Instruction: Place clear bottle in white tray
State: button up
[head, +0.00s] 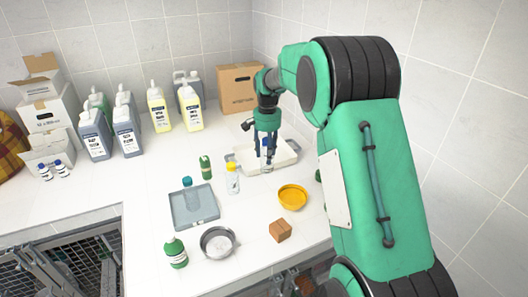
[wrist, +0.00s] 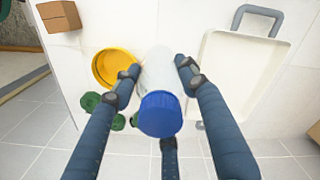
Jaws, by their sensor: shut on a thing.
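My gripper (head: 267,139) is shut on a clear bottle with a blue cap (head: 267,158). In the wrist view the bottle's blue cap (wrist: 160,114) faces the camera, between the dark fingers of my gripper (wrist: 158,68). The pale bottle body points away and is partly hidden by the cap. The white tray (head: 289,158) lies on the counter at the back right, empty where visible. In the head view the bottle overlaps the tray's near part. In the wrist view the tray (wrist: 240,85) is to the right of the bottle, with a gap between them.
A yellow-capped bottle (head: 232,181), green bottle (head: 205,168) and grey tray (head: 181,217) stand left of the white tray. A yellow bowl (head: 292,197), metal bowl (head: 217,243) and brown block (head: 280,231) are nearer. Large jugs (head: 159,108) and a cardboard box (head: 240,88) line the back.

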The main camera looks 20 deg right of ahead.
jog(key=shift+w+d+f, duration=0.3)
jog(key=shift+w+f, duration=0.1)
jog(key=shift+f, duration=0.4)
jog(key=shift+w+d+f, duration=0.35)
jog(key=shift+w+f, duration=0.1)
jog(key=shift+f, duration=0.35)
jog(key=shift+w+d+f, duration=0.3)
jog(key=shift+w+f, duration=0.1)
jog(key=shift+f, duration=0.4)
jog(key=w+d, duration=0.1)
jog(key=w, duration=0.6)
jog(key=w+d+f, duration=0.1)
jog(key=w+d, duration=0.1)
jog(key=w, duration=0.6)
jog(key=shift+d+f, duration=0.25)
jog(key=shift+d, duration=0.05)
jog(key=shift+w, duration=0.1)
jog(key=shift+w+f, duration=0.15)
jog(key=shift+f, duration=1.7)
jog(key=shift+f, duration=0.15)
